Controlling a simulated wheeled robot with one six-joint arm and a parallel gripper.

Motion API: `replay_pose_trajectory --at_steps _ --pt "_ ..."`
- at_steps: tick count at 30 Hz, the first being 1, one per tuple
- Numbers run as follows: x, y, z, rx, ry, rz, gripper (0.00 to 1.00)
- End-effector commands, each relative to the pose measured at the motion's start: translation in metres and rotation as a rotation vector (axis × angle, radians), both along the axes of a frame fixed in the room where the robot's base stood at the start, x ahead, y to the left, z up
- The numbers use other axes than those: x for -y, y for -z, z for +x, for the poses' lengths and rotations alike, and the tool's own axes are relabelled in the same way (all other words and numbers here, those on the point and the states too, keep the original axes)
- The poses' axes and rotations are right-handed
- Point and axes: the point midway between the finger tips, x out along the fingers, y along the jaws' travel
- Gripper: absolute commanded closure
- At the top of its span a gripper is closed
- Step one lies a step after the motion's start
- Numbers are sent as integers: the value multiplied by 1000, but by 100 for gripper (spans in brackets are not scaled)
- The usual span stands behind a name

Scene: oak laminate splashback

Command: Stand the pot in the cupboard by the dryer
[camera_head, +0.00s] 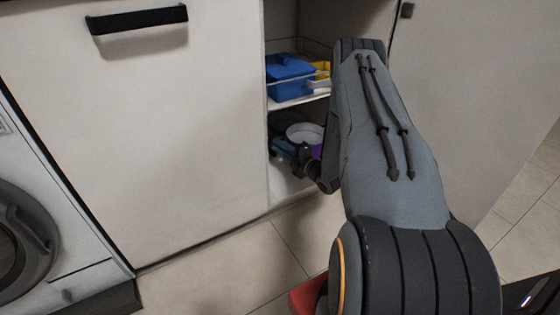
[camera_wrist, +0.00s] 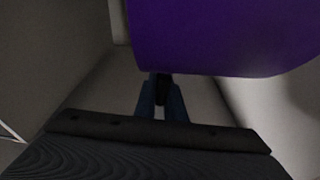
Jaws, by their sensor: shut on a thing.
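The purple pot (camera_head: 317,152) is inside the open cupboard (camera_head: 283,190), in the lower space under a shelf. Its pale round top shows in the head view, and my arm hides part of it. In the wrist view the purple pot (camera_wrist: 225,38) fills the upper right. My gripper (camera_head: 291,150) reaches into that lower space beside the pot. In the wrist view the blue fingers of my gripper (camera_wrist: 161,100) are closed on a dark piece at the pot's near side, seemingly its handle. Whether the pot touches the cupboard floor cannot be told.
A blue box (camera_head: 290,75) and a yellow item (camera_head: 322,70) sit on the shelf (camera_head: 300,98) above. A white front with a black handle (camera_head: 137,19) is left of the opening. A dryer or washer (camera_head: 25,235) stands far left. Tiled floor lies in front.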

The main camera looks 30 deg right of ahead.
Motion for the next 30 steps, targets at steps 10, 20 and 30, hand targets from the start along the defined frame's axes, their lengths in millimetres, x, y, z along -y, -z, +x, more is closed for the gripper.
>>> replay_pose_trajectory --at_steps 10,20,30 --pt "0 47 1 2 0 -1 100" --pt "0 81 1 2 0 -1 100" --pt "0 82 0 0 0 1 87"
